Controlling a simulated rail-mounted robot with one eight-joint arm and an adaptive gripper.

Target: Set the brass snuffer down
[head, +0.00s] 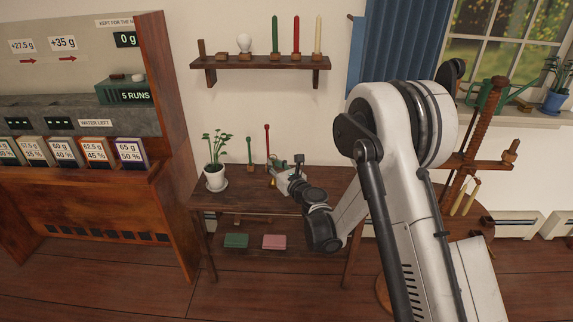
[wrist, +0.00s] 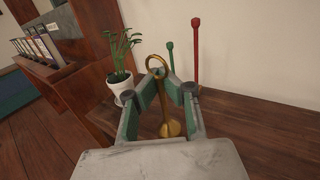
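The brass snuffer (wrist: 164,108) is close to upright in the wrist view, with a ring at its top and a flared bell at its lower end. My gripper (wrist: 166,84) has its two green-padded fingers closed in on either side of the stem and looks shut on it. The bell hangs below the fingers over the wooden table (wrist: 250,140). I cannot tell whether it touches the tabletop. In the head view my gripper (head: 272,170) is low over the back of the table, and the snuffer is too small to make out clearly.
A potted plant (head: 215,165) stands at the table's left. A green candle-like stick (head: 250,152) and a red one (head: 267,145) stand behind my gripper. A wall shelf (head: 258,62) with candles hangs above. The table's right side in the wrist view is clear.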

